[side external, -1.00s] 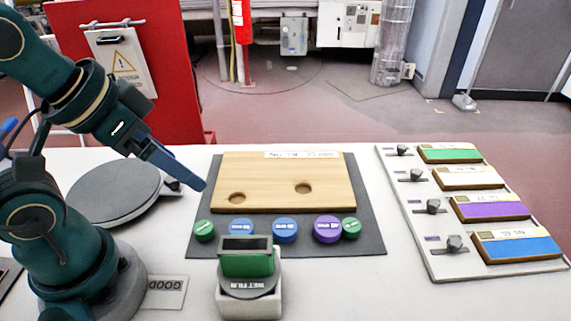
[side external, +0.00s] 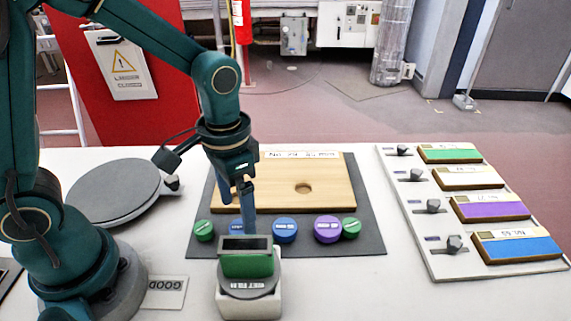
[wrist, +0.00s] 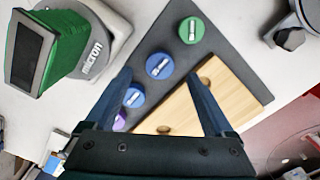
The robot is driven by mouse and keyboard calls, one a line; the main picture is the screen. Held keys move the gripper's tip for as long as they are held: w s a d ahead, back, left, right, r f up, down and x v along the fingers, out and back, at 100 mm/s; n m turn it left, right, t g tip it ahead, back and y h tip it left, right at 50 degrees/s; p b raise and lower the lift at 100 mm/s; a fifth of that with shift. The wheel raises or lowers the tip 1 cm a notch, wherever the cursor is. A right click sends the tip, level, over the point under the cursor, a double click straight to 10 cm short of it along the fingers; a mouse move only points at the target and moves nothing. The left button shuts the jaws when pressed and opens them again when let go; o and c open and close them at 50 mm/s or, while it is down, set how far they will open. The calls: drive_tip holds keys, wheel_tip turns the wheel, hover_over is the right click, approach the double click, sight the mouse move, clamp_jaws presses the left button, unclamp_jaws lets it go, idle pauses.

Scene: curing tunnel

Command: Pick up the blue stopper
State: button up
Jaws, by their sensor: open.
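Two blue stoppers stand in a row on the dark mat, between a green and a purple one. My gripper (side external: 238,212) points down, open and empty, by the left blue stopper. Its two spread fingers show in the wrist view (wrist: 158,78). I cannot tell the exact height.
A wooden block (side external: 330,185) with two holes lies behind the row on the dark mat (side external: 372,240). Green stoppers (side external: 204,230) (side external: 351,228) end the row, with a purple one (side external: 328,229) inside. A round grey plate (side external: 113,192) lies left.

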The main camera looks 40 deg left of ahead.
sight(240, 227)
drive_tip(key=shift+f, duration=2.25)
clamp_jaws()
drive_tip(key=shift+r, duration=0.1)
